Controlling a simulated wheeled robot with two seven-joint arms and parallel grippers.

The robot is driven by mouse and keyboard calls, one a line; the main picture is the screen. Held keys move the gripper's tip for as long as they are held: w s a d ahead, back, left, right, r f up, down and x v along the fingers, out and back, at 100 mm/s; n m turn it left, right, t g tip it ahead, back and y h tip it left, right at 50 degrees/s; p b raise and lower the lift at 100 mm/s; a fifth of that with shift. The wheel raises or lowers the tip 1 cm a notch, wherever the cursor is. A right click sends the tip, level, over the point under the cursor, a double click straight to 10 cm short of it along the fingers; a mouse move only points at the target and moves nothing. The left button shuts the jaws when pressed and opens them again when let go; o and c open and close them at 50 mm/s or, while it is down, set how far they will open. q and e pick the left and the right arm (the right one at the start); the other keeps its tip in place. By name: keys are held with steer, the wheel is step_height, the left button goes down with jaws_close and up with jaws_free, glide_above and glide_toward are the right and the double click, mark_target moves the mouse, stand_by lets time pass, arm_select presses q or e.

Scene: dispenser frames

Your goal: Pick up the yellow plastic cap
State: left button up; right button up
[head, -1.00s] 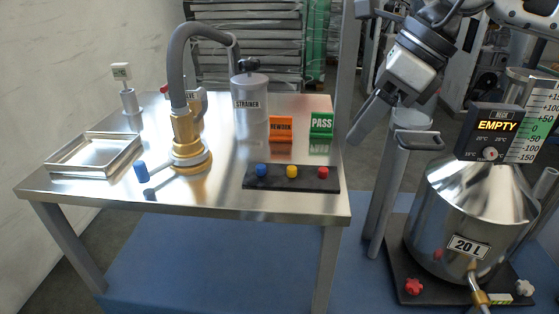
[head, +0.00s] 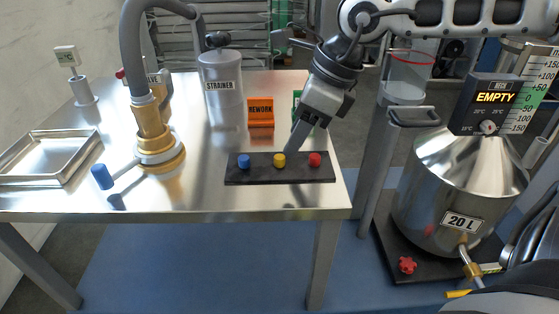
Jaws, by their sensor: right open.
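The yellow plastic cap (head: 279,160) sits in the middle of a black strip (head: 262,175) near the table's front right edge. A blue cap (head: 244,161) is on its left and a red cap (head: 315,159) on its right. My right gripper (head: 292,150) comes in from the upper right, its fingers pointing down and left. The fingertips are just behind and above the strip, close to the yellow cap, holding nothing. Whether they touch the cap cannot be told. My left gripper is not in the view.
The steel table (head: 217,192) also holds an orange REWORK sign (head: 260,112), a strainer canister (head: 222,95), a brass fitting with a grey hose (head: 155,140) and a shallow tray (head: 50,180). A green sign (head: 296,98) is mostly behind my gripper. A 20 L vessel (head: 440,190) stands at right.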

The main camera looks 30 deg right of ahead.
mark_target(280, 157)
steer(key=x, duration=0.5)
steer(key=shift+w, duration=0.3)
jaws_close()
steer(key=shift+r, duration=0.1)
